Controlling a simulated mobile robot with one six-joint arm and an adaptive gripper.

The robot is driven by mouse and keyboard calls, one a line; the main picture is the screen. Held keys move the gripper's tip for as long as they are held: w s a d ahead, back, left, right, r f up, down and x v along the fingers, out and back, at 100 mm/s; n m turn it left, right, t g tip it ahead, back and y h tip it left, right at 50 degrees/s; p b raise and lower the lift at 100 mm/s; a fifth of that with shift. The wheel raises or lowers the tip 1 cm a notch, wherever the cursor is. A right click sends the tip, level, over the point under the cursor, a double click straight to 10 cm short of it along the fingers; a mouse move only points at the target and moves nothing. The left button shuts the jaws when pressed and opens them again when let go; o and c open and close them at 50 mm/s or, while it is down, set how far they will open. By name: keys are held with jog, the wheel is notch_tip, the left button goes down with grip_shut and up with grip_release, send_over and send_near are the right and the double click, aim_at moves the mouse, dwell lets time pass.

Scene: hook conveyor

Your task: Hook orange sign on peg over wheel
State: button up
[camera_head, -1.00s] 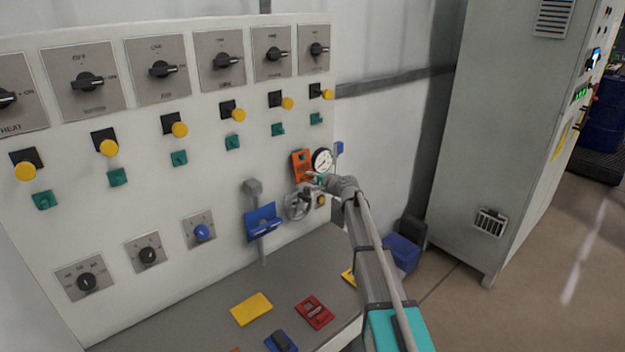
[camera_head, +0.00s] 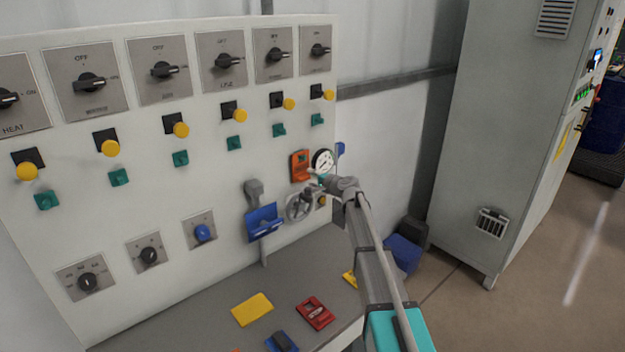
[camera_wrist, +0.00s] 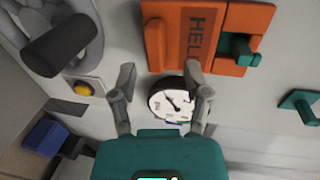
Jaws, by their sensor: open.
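The orange sign (camera_head: 300,166) is against the panel just above the grey wheel (camera_head: 299,205). In the wrist view the orange sign (camera_wrist: 205,40) bears dark lettering. A green peg (camera_wrist: 238,48) shows through its opening, so it appears hooked there. The wheel (camera_wrist: 60,35) is at the upper left of that view. My gripper (camera_wrist: 159,78) is open and empty, with its fingertips apart and just short of the sign. In the head view my gripper (camera_head: 318,181) is small and partly hidden by my wrist, right beside the sign and wheel.
A round gauge (camera_wrist: 172,102) shows between my fingers. A yellow button (camera_wrist: 84,89) is near the wheel. A blue holder (camera_head: 263,222) is left of the wheel. Yellow (camera_head: 252,309) and red (camera_head: 315,312) pieces lie on the grey ledge below. A tall cabinet (camera_head: 490,130) stands to the right.

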jog(key=shift+s+r, duration=0.1)
jog(key=f+p+v, duration=0.1)
jog(key=v, duration=0.8)
jog(key=s+f+n+g+h, duration=0.1)
jog(key=s+f+g, duration=0.3)
jog(key=s, duration=0.6)
jog(key=s+f+n+g+h, duration=0.1)
jog(key=s+f+g+h, duration=0.3)
jog(key=s+f, duration=0.5)
jog(key=shift+s+a+g+b, duration=0.3)
jog(key=shift+s+a+b, duration=0.1)
jog(key=shift+s, duration=0.75)
jog(key=shift+f, duration=0.1)
jog(key=s+d+f+n+g+h, duration=0.1)
jog(key=s+n, duration=0.3)
jog(key=s, duration=0.4)
jog(key=s+d+f+n+g+h, duration=0.1)
jog(key=s+d+n+g+h, duration=0.2)
jog(key=s, duration=0.5)
jog(key=shift+s+d+f+n, duration=0.2)
jog(key=shift+s+d+n, duration=0.1)
jog(key=shift+d+n, duration=0.55)
jog(key=shift+a, duration=0.1)
dwell(0.8)
